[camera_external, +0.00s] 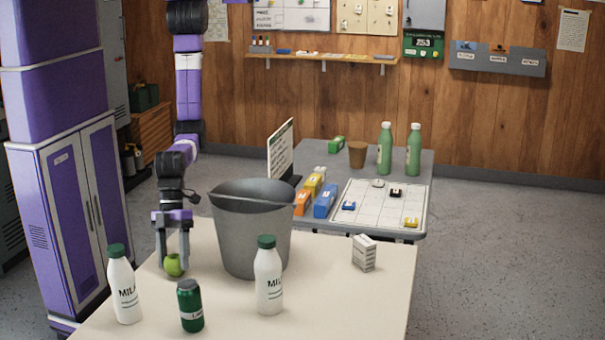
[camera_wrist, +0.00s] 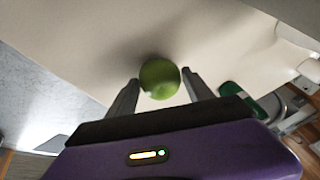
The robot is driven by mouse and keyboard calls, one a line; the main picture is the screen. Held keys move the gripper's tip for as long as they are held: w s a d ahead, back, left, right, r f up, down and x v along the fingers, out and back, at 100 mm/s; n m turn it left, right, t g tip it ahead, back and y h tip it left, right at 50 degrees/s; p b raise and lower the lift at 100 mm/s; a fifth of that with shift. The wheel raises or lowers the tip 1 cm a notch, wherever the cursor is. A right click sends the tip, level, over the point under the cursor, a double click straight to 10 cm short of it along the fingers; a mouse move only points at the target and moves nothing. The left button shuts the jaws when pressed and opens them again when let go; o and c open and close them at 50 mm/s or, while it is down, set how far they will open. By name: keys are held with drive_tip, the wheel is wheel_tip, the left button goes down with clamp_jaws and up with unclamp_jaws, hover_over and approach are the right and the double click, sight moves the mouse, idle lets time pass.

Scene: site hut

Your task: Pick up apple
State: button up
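The green apple (camera_external: 174,265) rests on the cream table near its left edge, just left of the grey bucket. In the wrist view the apple (camera_wrist: 160,78) lies between and slightly beyond the tips of my two fingers. My gripper (camera_external: 172,258) points down at the apple, with its fingers apart on either side of it. In the wrist view my gripper (camera_wrist: 160,88) is open, with a small gap visible beside the apple. I cannot tell whether either finger touches it.
A grey bucket (camera_external: 252,235) stands right of the apple. A milk bottle (camera_external: 124,288) stands to the left, a green can (camera_external: 190,308) in front, and another milk bottle (camera_external: 268,280) to the right. A small white box (camera_external: 364,254) is farther right. The table's right front is clear.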

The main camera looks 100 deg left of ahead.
drive_tip(key=c, duration=1.1)
drive_tip(key=shift+o, duration=0.2)
